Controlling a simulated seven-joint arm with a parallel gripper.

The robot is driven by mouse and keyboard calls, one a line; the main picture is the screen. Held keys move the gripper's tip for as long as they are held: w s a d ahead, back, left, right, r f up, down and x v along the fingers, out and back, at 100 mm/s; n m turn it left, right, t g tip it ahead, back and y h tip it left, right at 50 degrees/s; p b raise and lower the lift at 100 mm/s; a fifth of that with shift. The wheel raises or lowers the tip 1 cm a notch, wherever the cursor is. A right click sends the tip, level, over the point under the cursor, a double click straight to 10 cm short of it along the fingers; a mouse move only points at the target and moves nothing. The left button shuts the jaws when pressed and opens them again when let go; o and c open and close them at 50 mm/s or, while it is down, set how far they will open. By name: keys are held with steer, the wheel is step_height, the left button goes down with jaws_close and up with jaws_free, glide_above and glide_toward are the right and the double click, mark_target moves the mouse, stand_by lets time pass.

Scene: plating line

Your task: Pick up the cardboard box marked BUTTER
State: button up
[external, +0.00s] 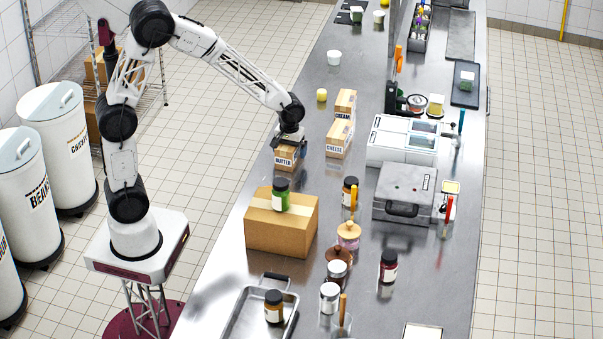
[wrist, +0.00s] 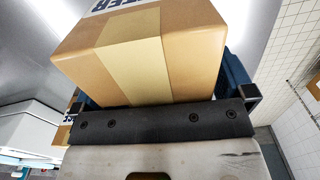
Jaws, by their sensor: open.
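The cardboard box marked BUTTER (external: 285,160) stands on the steel counter near its left edge, directly below my gripper (external: 290,138). In the wrist view the BUTTER box (wrist: 140,55) fills the space in front of the gripper (wrist: 160,85), with part of its dark lettering at the top edge. One finger shows on each side of the box. The fingers are open around it, and a small gap shows at the right; contact on the left cannot be told. The fingertips are largely hidden by the box.
Boxes marked CHEESE (external: 338,139) and CREAM (external: 345,103) stand right of the BUTTER box. A larger cardboard box (external: 262,232) with a green jar (external: 281,195) on top stands nearer the camera.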

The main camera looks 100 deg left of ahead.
stand_by(0.5)
steer(key=c, duration=1.3)
steer(key=shift+c, duration=0.2)
steer(key=shift+r, duration=0.15)
steer(key=shift+r, duration=0.7)
step_height(320, 180, up, 2)
steer(key=shift+r, duration=0.1)
steer(key=s+d+r, duration=0.1)
steer(key=s+d, duration=0.8)
steer(key=s, duration=0.4)
steer(key=shift+r, duration=0.1)
